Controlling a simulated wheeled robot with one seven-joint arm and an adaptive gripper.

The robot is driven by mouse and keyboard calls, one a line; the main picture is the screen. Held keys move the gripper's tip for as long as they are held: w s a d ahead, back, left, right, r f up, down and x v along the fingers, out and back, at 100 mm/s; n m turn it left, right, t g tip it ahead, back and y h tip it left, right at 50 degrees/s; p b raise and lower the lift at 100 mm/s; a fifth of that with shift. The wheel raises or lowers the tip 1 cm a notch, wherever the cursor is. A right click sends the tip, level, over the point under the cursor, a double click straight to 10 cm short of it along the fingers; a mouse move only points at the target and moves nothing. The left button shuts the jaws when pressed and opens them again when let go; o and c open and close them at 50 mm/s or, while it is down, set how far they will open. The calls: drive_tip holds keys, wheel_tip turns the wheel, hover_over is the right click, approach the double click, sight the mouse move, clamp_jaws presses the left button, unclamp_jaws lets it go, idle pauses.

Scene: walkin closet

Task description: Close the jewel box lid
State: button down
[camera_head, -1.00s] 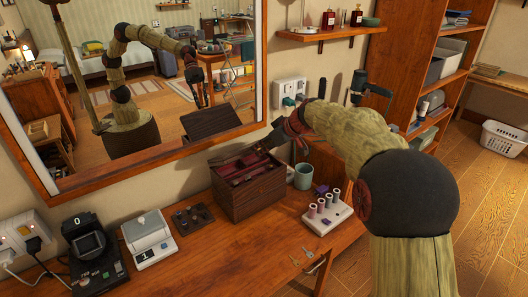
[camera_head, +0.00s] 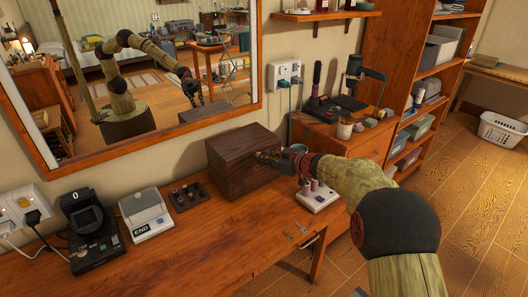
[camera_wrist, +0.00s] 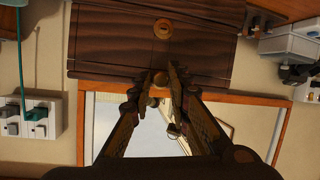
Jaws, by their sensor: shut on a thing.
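The jewel box (camera_head: 235,181) is a dark brown wooden box on the dresser, below the mirror. Its lid (camera_head: 240,143) is down on the box, with no visible gap in the head view. My gripper (camera_head: 262,156) is at the box's right front side. In the wrist view, the box (camera_wrist: 110,45) fills the upper middle, with a round brass fitting (camera_wrist: 162,28) on its face. My gripper (camera_wrist: 163,78) has its fingertips close together around a small brass knob (camera_wrist: 158,78) at the lid. The fingers partly hide the knob.
A spool rack (camera_head: 318,197) stands right of the box, under my arm. A small tray of dark items (camera_head: 189,195), a grey device marked END (camera_head: 146,213) and a black device (camera_head: 90,240) stand to the left. The mirror (camera_head: 130,75) is behind.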

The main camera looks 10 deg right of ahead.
drive_tip(key=shift+s+a+f+y, duration=0.1)
drive_tip(key=shift+s+f+y, duration=0.05)
drive_tip(key=shift+f, duration=0.7)
drive_tip(key=shift+s+f+y, duration=0.1)
drive_tip(key=shift+f+y, duration=0.05)
drive_tip(key=shift+f, duration=0.65)
drive_tip(key=c, duration=2.1)
unclamp_jaws()
drive_tip(key=shift+t, duration=0.3)
drive_tip(key=shift+c, duration=0.2)
drive_tip(key=shift+o, duration=0.5)
drive_tip(key=shift+w+f, duration=0.15)
drive_tip(key=shift+f, duration=0.05)
drive_tip(key=shift+o, duration=0.7)
drive_tip(key=shift+w+r, duration=0.15)
drive_tip(key=shift+w, duration=0.05)
drive_tip(key=shift+o, duration=1.1)
drive_tip(key=shift+r, duration=0.35)
drive_tip(key=shift+r, duration=0.1)
